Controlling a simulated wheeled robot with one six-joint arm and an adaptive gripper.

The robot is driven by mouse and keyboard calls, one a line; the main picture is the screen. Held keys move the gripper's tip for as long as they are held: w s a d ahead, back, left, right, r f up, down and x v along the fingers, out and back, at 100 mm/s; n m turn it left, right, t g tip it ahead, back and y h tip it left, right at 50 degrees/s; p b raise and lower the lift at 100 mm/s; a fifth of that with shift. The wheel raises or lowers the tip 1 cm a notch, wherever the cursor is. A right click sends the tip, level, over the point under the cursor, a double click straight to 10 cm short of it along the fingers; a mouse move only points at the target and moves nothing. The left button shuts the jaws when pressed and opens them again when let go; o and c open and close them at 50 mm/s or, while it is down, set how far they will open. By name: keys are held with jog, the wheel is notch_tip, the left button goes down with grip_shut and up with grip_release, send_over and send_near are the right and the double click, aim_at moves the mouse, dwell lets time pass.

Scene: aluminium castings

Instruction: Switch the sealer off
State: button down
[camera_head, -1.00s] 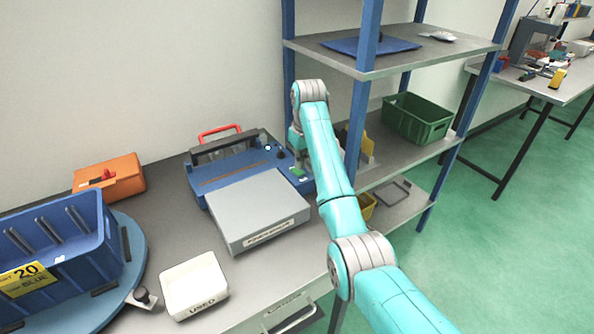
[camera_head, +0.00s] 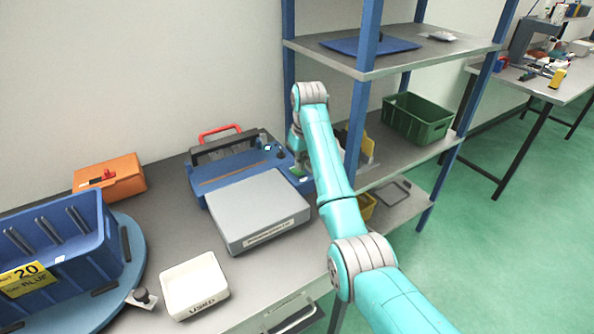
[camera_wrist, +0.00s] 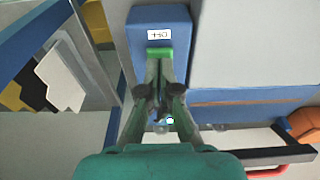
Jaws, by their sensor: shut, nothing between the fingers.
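The blue sealer (camera_head: 200,192) with its dark sealing bar and red handle (camera_head: 219,131) stands on the bench against the wall; a grey flat plate (camera_head: 258,209) lies in front of it. In the wrist view a green rocker switch (camera_wrist: 160,52) sits on the sealer's blue housing (camera_wrist: 158,17), beside a small white label. My gripper (camera_wrist: 160,66) is shut and empty, its fingertips right at the near edge of the green switch; I cannot tell whether they touch it. In the head view my gripper (camera_head: 300,163) is over the sealer's right end, partly hidden by my arm.
A blue shelf rack (camera_head: 358,110) stands close to the right of the sealer. A white tray (camera_head: 193,288), an orange box (camera_head: 109,181) and a blue bin (camera_head: 55,240) on a round turntable are to the left. Bare bench lies between them.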

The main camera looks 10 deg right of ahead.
aim_at(301, 173)
jog(key=shift+f, duration=0.85)
dwell(0.4)
jog(key=shift+r, duration=3.55)
jog(key=shift+s, duration=0.1)
